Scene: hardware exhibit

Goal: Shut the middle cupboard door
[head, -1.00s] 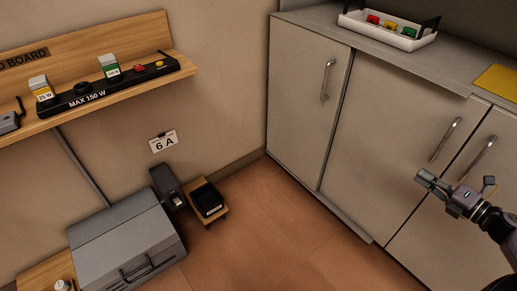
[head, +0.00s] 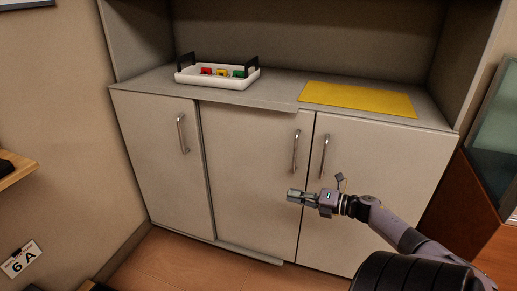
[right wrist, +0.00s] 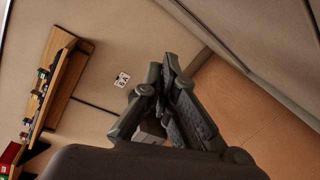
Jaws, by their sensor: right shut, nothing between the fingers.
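The middle cupboard door (head: 250,180) is a pale grey panel with an upright metal handle (head: 295,151) near its right edge. It appears slightly ajar; a strip shows along its left side and a ledge at its bottom. How wide the gap is I cannot tell. My right gripper (head: 291,195) is shut and empty, in front of this door's lower right part, below the handle. I cannot tell if it touches the panel. In the right wrist view, its fingers (right wrist: 172,88) are together with nothing between them. My left gripper is not in view.
The left door (head: 160,160) and right door (head: 380,190) look flush. On the countertop (head: 150,82) are a white tray (head: 220,83) with coloured items and a yellow mat (head: 357,98). The floor (head: 190,270) before the left door is clear. A wooden shelf shows in the right wrist view (right wrist: 55,85).

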